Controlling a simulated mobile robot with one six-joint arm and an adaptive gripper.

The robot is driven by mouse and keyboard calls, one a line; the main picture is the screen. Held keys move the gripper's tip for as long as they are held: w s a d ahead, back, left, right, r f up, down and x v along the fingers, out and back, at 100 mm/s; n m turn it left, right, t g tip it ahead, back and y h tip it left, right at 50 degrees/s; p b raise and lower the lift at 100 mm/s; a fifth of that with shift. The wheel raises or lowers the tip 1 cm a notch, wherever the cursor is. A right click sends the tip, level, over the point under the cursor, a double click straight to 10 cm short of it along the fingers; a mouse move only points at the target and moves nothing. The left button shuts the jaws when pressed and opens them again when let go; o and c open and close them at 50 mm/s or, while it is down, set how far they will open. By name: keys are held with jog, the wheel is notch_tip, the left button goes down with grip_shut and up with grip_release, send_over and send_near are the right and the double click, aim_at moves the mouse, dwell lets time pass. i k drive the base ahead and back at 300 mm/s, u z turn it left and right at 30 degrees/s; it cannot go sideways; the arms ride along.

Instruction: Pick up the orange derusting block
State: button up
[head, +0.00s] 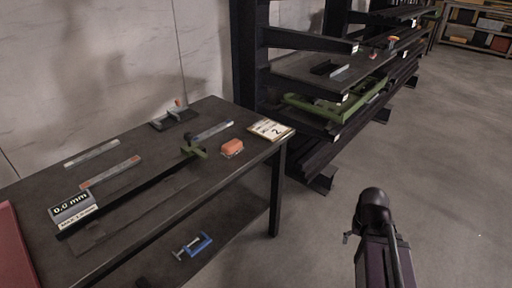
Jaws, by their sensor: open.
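The orange derusting block (232,147) lies on the dark workbench (160,196), near its front right edge. It sits left of a sign card with a "2" (271,130) and right of a green-and-grey tool (208,137). Nothing touches the block from above. A dark part of my arm shows at the lower right, over the floor and well apart from the bench. My gripper's fingers do not show.
Orange-and-grey bars (110,172), a "0.0 mm" display (71,207) and a small dark-based tool (174,115) are on the bench. A blue clamp (193,245) is on the lower shelf. Black racks (300,68) stand behind; the floor at right is clear.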

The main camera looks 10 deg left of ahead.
aim_at(233, 147)
jog(key=z, duration=0.7)
jog(key=k, duration=1.05)
jog(key=u, duration=1.45)
jog(key=i, duration=0.45)
jog(key=z, duration=0.15)
